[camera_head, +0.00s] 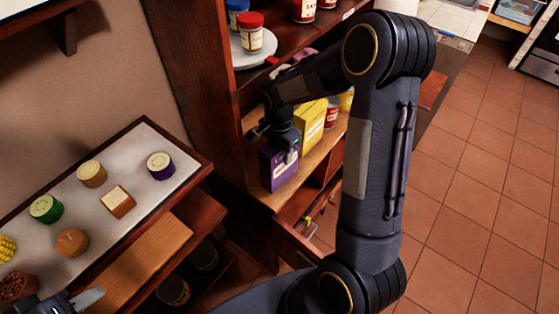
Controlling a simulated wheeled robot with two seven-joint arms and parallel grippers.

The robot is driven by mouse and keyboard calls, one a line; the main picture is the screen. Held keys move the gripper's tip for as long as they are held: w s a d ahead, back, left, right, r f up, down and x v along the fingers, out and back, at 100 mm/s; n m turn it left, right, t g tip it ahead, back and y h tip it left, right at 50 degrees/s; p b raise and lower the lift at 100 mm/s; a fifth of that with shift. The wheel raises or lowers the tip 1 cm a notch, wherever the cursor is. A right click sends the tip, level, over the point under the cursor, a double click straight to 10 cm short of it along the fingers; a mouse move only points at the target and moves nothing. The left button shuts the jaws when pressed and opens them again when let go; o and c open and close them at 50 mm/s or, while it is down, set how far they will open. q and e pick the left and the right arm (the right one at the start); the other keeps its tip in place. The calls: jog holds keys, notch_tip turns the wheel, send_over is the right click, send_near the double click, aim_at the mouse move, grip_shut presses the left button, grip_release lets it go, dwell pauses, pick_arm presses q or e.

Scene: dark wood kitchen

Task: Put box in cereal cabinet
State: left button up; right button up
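A purple box (279,172) stands upright on the lower shelf of the wooden cabinet (195,75), near its left front. A yellow box (311,124) stands beside it, further right. My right arm reaches into the cabinet. My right gripper (275,145) is at the top of the purple box, with one finger in front of its face. I cannot tell whether it grips the box, as the arm and hand hide part of it. My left gripper (86,299) is at the bottom left edge, mostly cut off, near the side shelf.
Jars, including a red-lidded one (251,34), stand on the upper shelf. A side shelf (130,170) at left holds several jars and small items. An open drawer (305,236) lies below the cabinet shelf. Tiled floor (480,200) at right is clear.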

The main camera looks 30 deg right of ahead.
jog(key=c, duration=1)
jog(key=shift+r, duration=0.1)
